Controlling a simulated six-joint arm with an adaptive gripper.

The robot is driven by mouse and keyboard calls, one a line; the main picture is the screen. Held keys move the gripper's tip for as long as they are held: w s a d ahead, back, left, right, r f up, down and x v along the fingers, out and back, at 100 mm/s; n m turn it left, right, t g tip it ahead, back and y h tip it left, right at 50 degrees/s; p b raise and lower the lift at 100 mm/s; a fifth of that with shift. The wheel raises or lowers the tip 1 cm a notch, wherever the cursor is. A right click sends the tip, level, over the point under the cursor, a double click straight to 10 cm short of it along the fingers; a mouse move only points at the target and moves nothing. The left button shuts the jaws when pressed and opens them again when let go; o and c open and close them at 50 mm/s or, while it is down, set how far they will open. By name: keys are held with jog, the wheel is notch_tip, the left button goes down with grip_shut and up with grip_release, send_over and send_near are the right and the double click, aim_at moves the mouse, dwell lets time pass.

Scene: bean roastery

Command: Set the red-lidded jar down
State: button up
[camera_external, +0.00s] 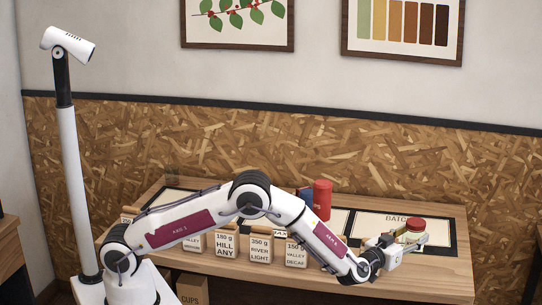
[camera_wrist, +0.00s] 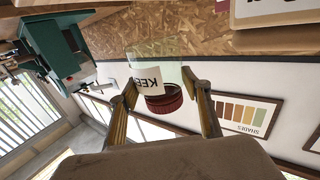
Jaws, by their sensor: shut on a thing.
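The red-lidded jar (camera_external: 411,235) is clear glass with a pale label, at the right end of the wooden table. My gripper (camera_external: 408,241) is shut on it, one finger on each side. The wrist view, which is upside down, shows the jar (camera_wrist: 150,76) with its lid and a label reading "KEE" between my gripper's fingers (camera_wrist: 165,92). The jar looks upright. In the outside view it is over or beside the black-bordered mat marked "BATCH" (camera_external: 372,231). I cannot tell whether its base touches anything.
A red cylinder (camera_external: 322,199) and a blue item (camera_external: 307,197) stand behind my arm. The left part of the mat is clear. A teal machine (camera_wrist: 58,48) shows in the wrist view.

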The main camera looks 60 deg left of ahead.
jog(key=shift+d+f, duration=0.3)
jog(key=shift+d, duration=0.1)
jog(key=s+d+f+m+h, duration=0.2)
jog(key=d+f+h, duration=0.1)
jog(key=s+d+r+m+h, duration=0.2)
jog(key=s+r+h, duration=0.1)
jog(key=s+r, duration=0.25)
jog(key=s+d+r+m+h, duration=0.2)
jog(key=s+d+r+h, duration=0.15)
jog(key=s, duration=0.25)
jog(key=s+a+r+m+g+h, duration=0.2)
jog(key=s+a+r, duration=0.1)
jog(key=s+r, duration=0.9)
jog(key=s+a+r+m+g+h, duration=0.1)
jog(key=s+a+r+m+h, duration=0.1)
jog(key=s+r, duration=1)
jog(key=s+a+h, duration=0.1)
jog(key=s, duration=0.2)
jog(key=shift+r+g, duration=0.2)
jog(key=shift+g, duration=0.2)
jog(key=shift+s+h, duration=0.1)
jog(key=shift+h, duration=0.25)
